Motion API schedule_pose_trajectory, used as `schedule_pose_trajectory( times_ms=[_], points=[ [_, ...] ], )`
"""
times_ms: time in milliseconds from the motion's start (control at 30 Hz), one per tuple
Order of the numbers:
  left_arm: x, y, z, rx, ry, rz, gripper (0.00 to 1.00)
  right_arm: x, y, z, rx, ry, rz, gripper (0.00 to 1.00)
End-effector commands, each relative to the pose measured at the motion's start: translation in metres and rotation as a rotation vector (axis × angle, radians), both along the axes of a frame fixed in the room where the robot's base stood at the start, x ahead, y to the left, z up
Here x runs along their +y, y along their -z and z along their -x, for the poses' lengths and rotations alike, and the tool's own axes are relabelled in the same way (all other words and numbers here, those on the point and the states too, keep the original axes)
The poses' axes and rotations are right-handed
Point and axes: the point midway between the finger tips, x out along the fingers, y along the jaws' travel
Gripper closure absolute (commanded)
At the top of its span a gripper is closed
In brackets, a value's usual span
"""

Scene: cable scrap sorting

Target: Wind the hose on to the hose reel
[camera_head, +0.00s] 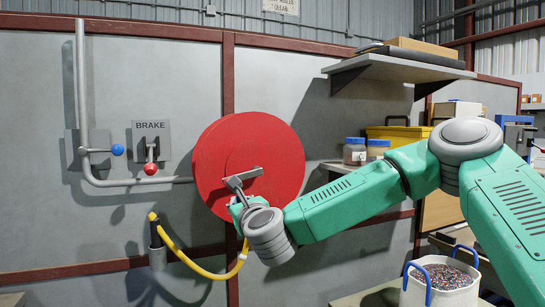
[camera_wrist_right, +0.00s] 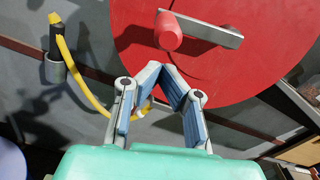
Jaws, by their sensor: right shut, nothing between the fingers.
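The large red hose reel (camera_head: 240,145) is mounted on the wall and also fills the top of the right wrist view (camera_wrist_right: 265,75). Its grey crank arm (camera_wrist_right: 210,31) ends in a red knob (camera_wrist_right: 168,33). The crank arm shows in the head view (camera_head: 246,175). The yellow hose (camera_head: 190,261) hangs in a loop from a holder (camera_head: 158,257) to below the reel. My right gripper (camera_head: 239,200) is in front of the reel. In the right wrist view its fingers (camera_wrist_right: 172,70) are shut and empty, just below the knob in the picture. My left gripper is out of view.
A blue-knobbed lever (camera_head: 117,149) on the grey pipe (camera_head: 82,90) and a red-knobbed brake lever (camera_head: 151,168) are left of the reel. A shelf (camera_head: 400,66), a yellow box (camera_head: 398,134) and a white bucket (camera_head: 438,293) are on the right.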

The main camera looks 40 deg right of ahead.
Motion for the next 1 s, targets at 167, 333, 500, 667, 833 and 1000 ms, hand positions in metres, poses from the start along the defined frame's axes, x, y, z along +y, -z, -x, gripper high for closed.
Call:
schedule_pose_trajectory(
  times_ms=[167,333,500,667,833,1000],
  points=[
    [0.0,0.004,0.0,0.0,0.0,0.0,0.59,0.003,0.0,0.011,0.0,-0.002,-0.002,1.0],
    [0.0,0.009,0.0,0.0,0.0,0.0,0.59,0.008,0.0,0.032,-0.001,-0.001,-0.001,1.0],
    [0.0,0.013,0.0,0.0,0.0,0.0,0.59,0.013,0.0,0.052,-0.001,-0.001,-0.002,1.0],
    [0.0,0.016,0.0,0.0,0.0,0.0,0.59,0.017,0.0,0.069,-0.001,-0.001,-0.001,1.0],
    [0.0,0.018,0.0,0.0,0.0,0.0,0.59,0.019,0.0,0.078,-0.001,0.0,0.001,1.0],
    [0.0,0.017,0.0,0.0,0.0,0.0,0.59,0.019,-0.001,0.078,0.0,0.0,0.001,1.0]
  ],
)
